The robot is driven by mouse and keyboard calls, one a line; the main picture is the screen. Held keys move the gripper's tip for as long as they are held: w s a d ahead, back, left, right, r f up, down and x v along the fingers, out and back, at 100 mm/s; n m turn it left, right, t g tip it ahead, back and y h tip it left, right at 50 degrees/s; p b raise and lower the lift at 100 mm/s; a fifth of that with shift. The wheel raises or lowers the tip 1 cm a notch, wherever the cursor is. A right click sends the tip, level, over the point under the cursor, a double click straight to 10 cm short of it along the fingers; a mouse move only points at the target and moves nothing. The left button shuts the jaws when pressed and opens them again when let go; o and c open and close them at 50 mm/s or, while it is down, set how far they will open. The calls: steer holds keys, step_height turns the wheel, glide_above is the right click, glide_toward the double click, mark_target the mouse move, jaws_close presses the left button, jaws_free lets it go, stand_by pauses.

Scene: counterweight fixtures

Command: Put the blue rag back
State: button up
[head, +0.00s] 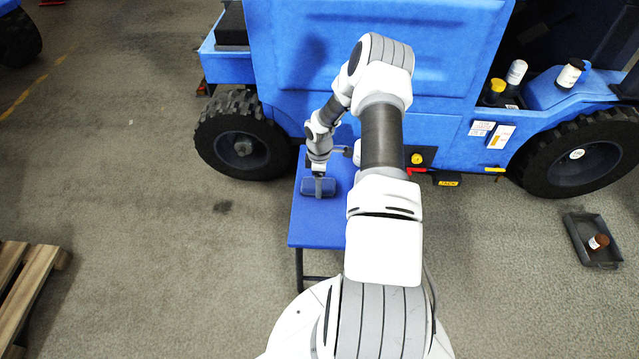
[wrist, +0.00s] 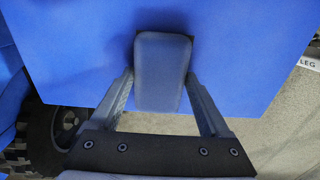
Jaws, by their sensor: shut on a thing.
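The blue rag (head: 311,189) is a dull blue-grey, rounded block over the top of the small blue table (head: 318,232). It also shows upright in the middle of the wrist view (wrist: 162,72), with the blue tabletop (wrist: 75,50) behind it. My gripper (head: 319,179) points down at the rag from above. In the wrist view my gripper's fingers (wrist: 160,85) stand on the left and right of the rag and are shut on it. I cannot tell whether the rag touches the tabletop.
A blue vehicle (head: 440,60) with black tyres stands behind the table. Several bottles (head: 516,72) stand on its right side. A black tray (head: 580,250) with a brown bottle (head: 598,242) lies on the floor at right. A wooden pallet (head: 30,285) lies at lower left. The table's front is clear.

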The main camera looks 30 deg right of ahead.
steer(key=shift+r, duration=0.1)
steer(key=o, duration=1.2)
steer(key=shift+c, duration=0.2)
step_height(320, 180, up, 12)
steer(key=p, duration=0.3)
steer(key=shift+p, duration=0.3)
steer(key=shift+r, duration=0.1)
